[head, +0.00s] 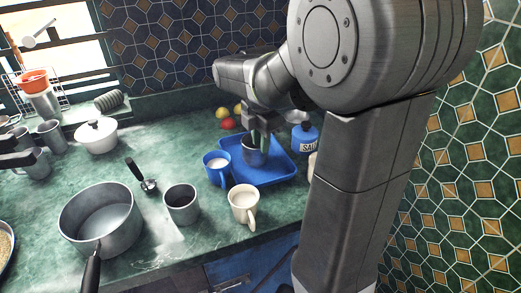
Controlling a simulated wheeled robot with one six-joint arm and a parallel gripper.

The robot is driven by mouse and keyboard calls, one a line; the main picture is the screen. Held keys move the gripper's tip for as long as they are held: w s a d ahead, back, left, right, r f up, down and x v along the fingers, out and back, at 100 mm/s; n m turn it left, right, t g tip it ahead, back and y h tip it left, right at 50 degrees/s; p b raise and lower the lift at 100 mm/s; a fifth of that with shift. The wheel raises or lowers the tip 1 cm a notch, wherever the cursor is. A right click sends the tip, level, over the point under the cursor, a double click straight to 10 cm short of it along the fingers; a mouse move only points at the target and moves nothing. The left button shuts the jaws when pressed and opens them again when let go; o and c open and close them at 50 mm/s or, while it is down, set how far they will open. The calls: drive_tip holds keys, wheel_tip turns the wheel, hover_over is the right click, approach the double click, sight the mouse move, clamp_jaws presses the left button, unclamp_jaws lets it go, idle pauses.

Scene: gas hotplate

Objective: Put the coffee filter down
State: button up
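My gripper (262,132) reaches down over the blue tray (278,172) on the green counter. Its fingers are at the rim of a dark grey metal cup-shaped vessel (254,156), which may be the coffee filter. The vessel is upright at the left part of the tray, behind a blue mug. The fingers overlap its rim, and I cannot tell whether they are shut on it or whether its base touches the tray. A small metal tool with a black handle (136,169) lies on the counter to the left.
A blue mug (216,168) with pale contents, a cream mug (243,205) and a grey metal cup (181,205) stand nearby. A blue salt jar (305,137) is at the tray's back right. A large saucepan (101,219) stands front left. Red and yellow items (227,123) lie behind.

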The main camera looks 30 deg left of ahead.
wheel_tip(320, 180, up, 6)
drive_tip(key=shift+s+d+r+p, duration=0.15)
drive_tip(key=shift+s+r+p, duration=0.1)
drive_tip(key=shift+p, duration=0.15)
idle(1.1)
